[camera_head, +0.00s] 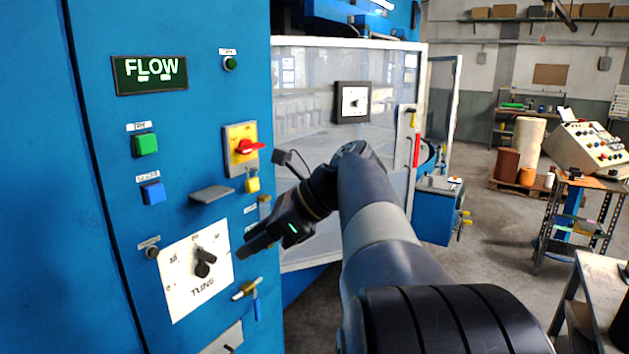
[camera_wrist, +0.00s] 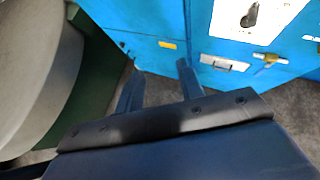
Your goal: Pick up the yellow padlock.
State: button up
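The yellow padlock (camera_head: 252,184) hangs on the blue cabinet front, just below the yellow plate with the red rotary switch (camera_head: 245,147). My gripper (camera_head: 246,249) is lower than the padlock, in front of the cabinet beside the TUNE dial plate, and points left. It is apart from the padlock. In the wrist view my two fingers (camera_wrist: 159,84) are spread with nothing between them. The padlock does not show in the wrist view.
A small grey shelf (camera_head: 212,194) sticks out left of the padlock. The TUNE plate (camera_head: 196,268) with its black knob and a yellow-ended handle (camera_head: 246,289) are near my gripper. The glazed cabinet door (camera_head: 308,110) is to the right. Open floor lies further right.

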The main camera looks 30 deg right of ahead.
aim_at(253, 183)
jog(key=i+z, duration=0.35)
jog(key=i+j+z, duration=0.15)
jog(key=z, duration=0.2)
jog(key=i+j+z, duration=0.3)
jog(key=i+j, duration=0.4)
jog(key=i, duration=0.15)
